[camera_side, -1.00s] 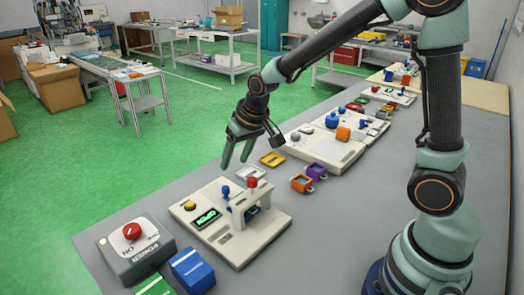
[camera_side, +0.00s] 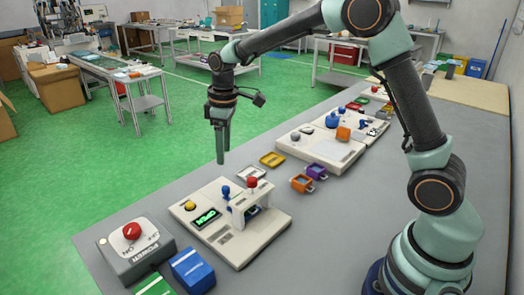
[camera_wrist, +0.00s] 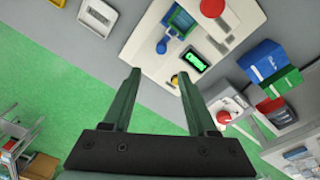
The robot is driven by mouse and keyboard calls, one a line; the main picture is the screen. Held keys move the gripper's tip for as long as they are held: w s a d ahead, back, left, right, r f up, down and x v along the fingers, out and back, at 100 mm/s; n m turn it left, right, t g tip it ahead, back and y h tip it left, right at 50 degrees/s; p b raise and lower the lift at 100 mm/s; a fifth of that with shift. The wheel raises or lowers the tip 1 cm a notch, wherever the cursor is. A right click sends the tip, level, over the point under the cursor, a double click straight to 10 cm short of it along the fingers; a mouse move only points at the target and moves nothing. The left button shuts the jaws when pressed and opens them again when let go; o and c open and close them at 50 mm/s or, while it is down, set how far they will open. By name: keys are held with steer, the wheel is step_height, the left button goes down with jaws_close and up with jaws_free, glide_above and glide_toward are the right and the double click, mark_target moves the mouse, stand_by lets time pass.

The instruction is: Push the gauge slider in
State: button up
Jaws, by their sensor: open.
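The gauge station is a white board (camera_side: 262,240) on the near part of the bench. It has a white bridge, a red ball knob (camera_side: 252,183), a blue knob (camera_side: 226,191), a lit green display (camera_side: 206,219) and a yellow button (camera_side: 190,205). I cannot tell for sure which knob belongs to the gauge slider. In the wrist view the blue knob (camera_wrist: 162,47), red knob (camera_wrist: 212,8) and display (camera_wrist: 194,61) show beyond the fingertips. My gripper (camera_side: 220,160) points down above the board's far side, apart from it. In the wrist view my gripper (camera_wrist: 160,74) is open and empty.
A power box (camera_side: 138,257) with a red knob and a blue bin (camera_side: 192,270) stand near the board's left end. A yellow tray (camera_side: 272,160), an orange cup (camera_side: 301,183) and a purple cup (camera_side: 317,171) lie beyond it. Another white board (camera_side: 325,150) stands farther back.

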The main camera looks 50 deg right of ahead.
mark_target(225, 187)
steer(key=f, duration=0.4)
steer(key=f+n, duration=0.1)
steer(key=f, duration=0.3)
steer(key=f+n+g, duration=0.1)
steer(key=f, duration=0.3)
steer(key=shift+w, duration=0.3)
jaws_close()
steer(key=shift+r, duration=0.1)
stand_by(1.1)
